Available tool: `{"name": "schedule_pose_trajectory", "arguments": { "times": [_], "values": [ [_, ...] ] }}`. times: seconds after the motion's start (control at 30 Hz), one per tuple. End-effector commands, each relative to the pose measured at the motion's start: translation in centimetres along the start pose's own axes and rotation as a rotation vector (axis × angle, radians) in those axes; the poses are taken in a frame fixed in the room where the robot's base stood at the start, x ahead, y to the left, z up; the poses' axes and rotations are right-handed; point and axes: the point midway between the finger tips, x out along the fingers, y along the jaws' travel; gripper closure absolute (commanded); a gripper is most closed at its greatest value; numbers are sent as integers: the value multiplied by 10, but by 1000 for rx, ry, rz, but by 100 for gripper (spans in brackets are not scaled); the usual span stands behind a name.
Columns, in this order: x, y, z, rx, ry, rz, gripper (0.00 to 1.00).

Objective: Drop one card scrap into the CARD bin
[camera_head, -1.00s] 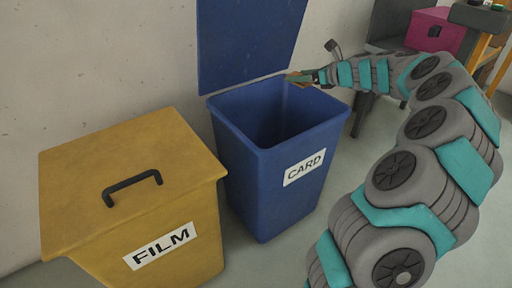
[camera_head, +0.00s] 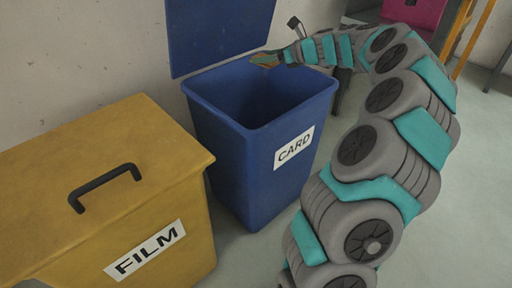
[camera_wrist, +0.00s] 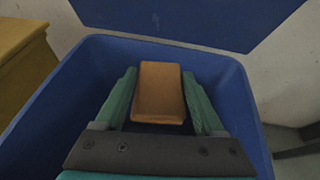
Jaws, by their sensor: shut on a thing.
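The blue CARD bin (camera_head: 262,170) stands upright with its lid (camera_head: 215,35) raised against the wall. My gripper (camera_head: 268,58) is over the bin's back right part, reaching in from the right. It is shut on a brown card scrap (camera_wrist: 159,92), which sits between the two teal fingers in the wrist view. The scrap (camera_head: 264,60) also shows as a small brown piece at the fingertips in the head view. Below it in the wrist view is the dark inside of the bin (camera_wrist: 70,100). The bin's floor is too dark to make out.
A yellow FILM bin (camera_head: 130,140) with a closed, handled lid stands left of the CARD bin. The wall is close behind both. A pink box (camera_head: 415,12) and orange table legs (camera_head: 462,30) are at the back right.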

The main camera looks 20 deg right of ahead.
Motion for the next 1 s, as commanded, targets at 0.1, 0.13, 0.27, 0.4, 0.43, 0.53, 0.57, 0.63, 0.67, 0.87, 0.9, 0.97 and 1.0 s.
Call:
{"name": "schedule_pose_trajectory", "arguments": {
  "times": [0.1, 0.13, 0.27, 0.4, 0.43, 0.53, 0.57, 0.63, 0.67, 0.87, 0.9, 0.97, 1.0],
  "values": [
    [4, 0, -11, 0, -1, -1, 82],
    [5, 0, -12, 0, -1, -1, 82],
    [5, 0, -12, 1, 0, -1, 82],
    [4, 0, -11, 1, 0, -1, 82],
    [4, 0, -11, 1, 0, -1, 82],
    [4, 0, -11, 1, 0, -1, 20],
    [4, 0, -11, 1, 0, -1, 17],
    [4, 0, -11, 1, 0, -1, 9],
    [4, 0, -11, 1, 0, -1, 5],
    [4, 0, -11, 1, 0, -1, 0],
    [5, 0, -11, 1, 0, -1, 0],
    [4, 0, -11, 1, 0, -1, 0],
    [2, 0, -11, 1, 0, -1, 0]
  ]
}}
